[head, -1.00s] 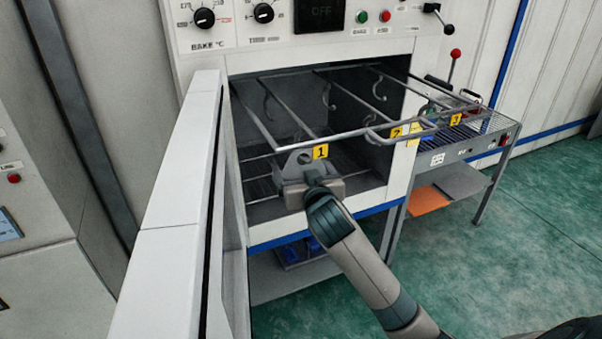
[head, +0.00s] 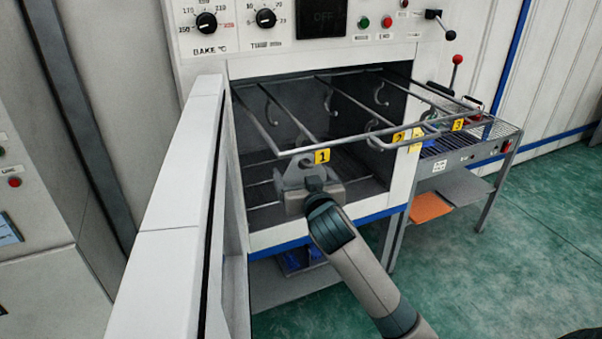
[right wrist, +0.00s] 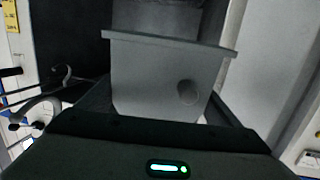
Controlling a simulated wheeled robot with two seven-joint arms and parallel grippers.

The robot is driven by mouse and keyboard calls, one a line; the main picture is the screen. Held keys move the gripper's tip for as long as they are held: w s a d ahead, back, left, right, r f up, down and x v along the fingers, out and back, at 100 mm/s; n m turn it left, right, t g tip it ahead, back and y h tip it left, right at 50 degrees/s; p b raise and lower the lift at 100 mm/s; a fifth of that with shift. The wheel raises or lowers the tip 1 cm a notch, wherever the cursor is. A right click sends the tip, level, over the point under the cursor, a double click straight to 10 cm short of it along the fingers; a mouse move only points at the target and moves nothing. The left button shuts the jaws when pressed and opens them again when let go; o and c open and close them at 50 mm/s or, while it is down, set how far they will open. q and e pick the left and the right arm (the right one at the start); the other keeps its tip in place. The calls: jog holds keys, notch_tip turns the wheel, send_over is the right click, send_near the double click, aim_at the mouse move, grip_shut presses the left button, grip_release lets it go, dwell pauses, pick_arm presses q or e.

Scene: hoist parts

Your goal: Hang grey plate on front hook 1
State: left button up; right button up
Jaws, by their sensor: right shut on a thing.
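The grey plate (head: 296,172) is in front of the oven, just below the rack's front bar at the yellow label 1 (head: 322,156). My right gripper (head: 316,188) is shut on it from the front. In the right wrist view the plate (right wrist: 150,78) shows a flange and a round hole, between my fingers (right wrist: 160,112). Front hook 1 is not clearly visible at its label; the plate and bar crowd that spot. I cannot tell whether plate and hook touch. My left gripper is out of view.
The wire rack (head: 350,146) juts from the oven opening, with several hooks such as one at the back left (head: 268,104). Labels 2 (head: 398,137) and 3 (head: 458,125) are to the right. The open oven door (head: 172,215) stands close on the left. A cart (head: 470,155) stands right.

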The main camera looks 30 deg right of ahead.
jog(key=shift+f, duration=0.25)
dwell(0.7)
jog(key=o, duration=1.7)
jog(key=shift+f, duration=0.15)
jog(key=shift+s+a+b, duration=0.2)
jog(key=shift+s+b, duration=0.2)
jog(key=shift+s, duration=0.2)
jog(key=shift+r+p+v, duration=0.1)
jog(key=shift+p+v, duration=1.4)
jog(key=shift+v, duration=2.55)
jog(key=shift+r+p+v, duration=0.15)
jog(key=shift+p+v, duration=1.3)
jog(key=shift+v, duration=2.6)
jog(key=shift+f, duration=0.1)
